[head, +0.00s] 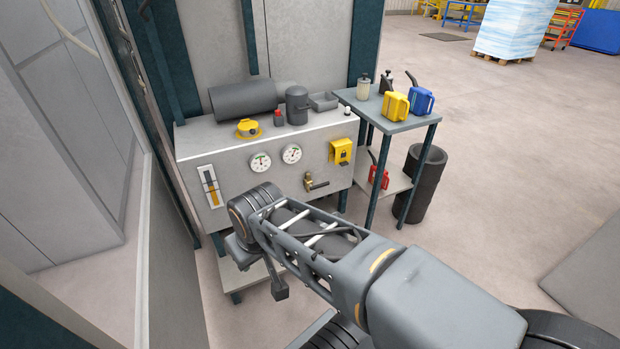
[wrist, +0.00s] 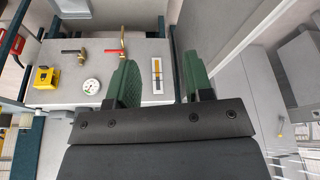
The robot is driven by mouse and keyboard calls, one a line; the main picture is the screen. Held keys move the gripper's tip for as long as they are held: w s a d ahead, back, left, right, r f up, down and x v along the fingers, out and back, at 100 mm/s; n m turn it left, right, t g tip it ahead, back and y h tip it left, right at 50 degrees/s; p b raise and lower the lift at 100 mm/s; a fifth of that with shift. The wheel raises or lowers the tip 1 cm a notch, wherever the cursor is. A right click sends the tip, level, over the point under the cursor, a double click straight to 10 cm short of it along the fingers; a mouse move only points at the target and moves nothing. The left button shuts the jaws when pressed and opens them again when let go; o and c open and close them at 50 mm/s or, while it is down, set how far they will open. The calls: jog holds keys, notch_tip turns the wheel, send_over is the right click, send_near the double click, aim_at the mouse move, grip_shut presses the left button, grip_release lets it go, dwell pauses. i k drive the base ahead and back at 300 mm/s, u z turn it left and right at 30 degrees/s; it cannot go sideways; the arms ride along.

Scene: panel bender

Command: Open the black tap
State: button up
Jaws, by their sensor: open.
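The black tap (head: 316,184) sits low on the right of the grey cabinet's front, with a brass body and a dark lever lying roughly level. In the wrist view, where the panel appears upside down, the black tap (wrist: 74,52) is at the upper left. A second tap with a red lever (wrist: 115,48) is beside it, hidden by my arm in the head view. My gripper (wrist: 159,60) is open and empty, its green fingers facing the panel near the level gauge, apart from the black tap. The fingers do not show in the head view.
The cabinet front also carries a level gauge (head: 210,186), two dials (head: 260,162) and a yellow box (head: 341,151). A side table (head: 398,121) with cans stands to the right, near a dark bin (head: 421,183).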

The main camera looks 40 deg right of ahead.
aim_at(311, 188)
jog(key=z, duration=0.55)
jog(key=i, duration=1.15)
jog(key=z, duration=0.8)
